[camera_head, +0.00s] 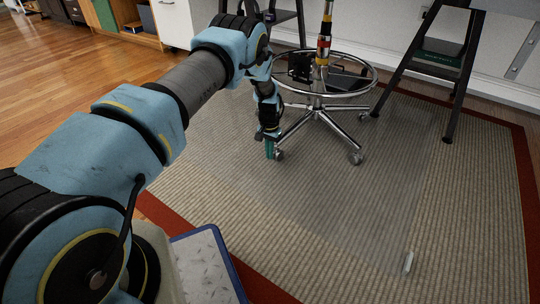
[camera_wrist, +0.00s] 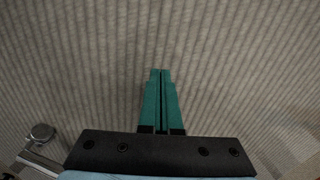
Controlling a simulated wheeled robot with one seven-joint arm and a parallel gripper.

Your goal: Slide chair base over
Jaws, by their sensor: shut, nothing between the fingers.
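The chair base (camera_head: 318,113) is a chrome star of legs on casters with a ring above it, standing on the rug in the head view. My gripper (camera_head: 269,149) points down beside its left side, close to the front-left caster (camera_head: 277,155). From the head view I cannot tell whether they touch. In the wrist view my gripper (camera_wrist: 160,75) has its green fingers together with nothing between them, above the rug. A chrome leg and caster (camera_wrist: 40,134) show at the lower left there, apart from the fingertips. The chair's upper part is cut off by the frame.
The ribbed rug (camera_head: 350,210) with a red border has free room in front of the chair. A small white object (camera_head: 407,263) lies on it. A dark step ladder (camera_head: 440,60) stands to the right. A blue-edged panel (camera_head: 205,265) is near my base.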

